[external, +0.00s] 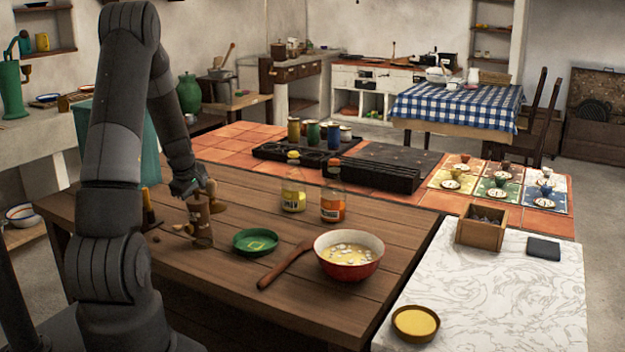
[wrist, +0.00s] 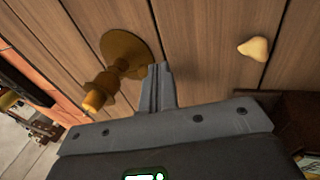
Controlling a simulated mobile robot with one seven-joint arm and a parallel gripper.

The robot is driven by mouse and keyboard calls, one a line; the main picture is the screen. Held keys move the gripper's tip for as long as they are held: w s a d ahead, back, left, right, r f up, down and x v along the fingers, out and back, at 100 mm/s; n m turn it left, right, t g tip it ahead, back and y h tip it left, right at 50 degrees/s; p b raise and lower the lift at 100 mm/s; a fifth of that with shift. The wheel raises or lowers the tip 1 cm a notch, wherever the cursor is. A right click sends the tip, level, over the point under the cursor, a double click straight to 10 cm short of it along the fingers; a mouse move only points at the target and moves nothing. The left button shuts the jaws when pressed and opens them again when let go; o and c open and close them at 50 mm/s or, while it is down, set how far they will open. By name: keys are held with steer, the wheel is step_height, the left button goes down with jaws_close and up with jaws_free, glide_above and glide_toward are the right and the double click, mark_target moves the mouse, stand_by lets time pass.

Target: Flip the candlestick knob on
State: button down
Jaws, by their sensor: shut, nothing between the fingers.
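A brass-coloured candlestick (wrist: 125,48) with a wide round base stands on the wooden table in the wrist view, its narrow end toward the camera. My gripper (wrist: 155,72) is shut and empty, with its fingers just right of the candlestick; I cannot tell if they touch it. In the external view my gripper (external: 186,190) is low over the table's left part, beside an upright brown cylinder (external: 200,222). The candlestick is partly hidden there and hard to make out. I cannot pick out a separate knob.
A pale yellow lump (wrist: 253,49) lies on the table right of my fingers. Bare wood lies in front of the green dish.

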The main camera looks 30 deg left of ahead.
steer(key=shift+f, duration=0.4)
steer(key=shift+f, duration=0.1)
stand_by(0.8)
steer(key=shift+r, duration=0.8)
steer(key=shift+s, duration=0.1)
steer(key=shift+s+r, duration=0.15)
steer(key=shift+r, duration=0.05)
steer(key=s+d+r, duration=0.1)
steer(key=s+r, duration=0.8)
steer(key=shift+s+d+r, duration=0.15)
steer(key=shift+r, duration=0.2)
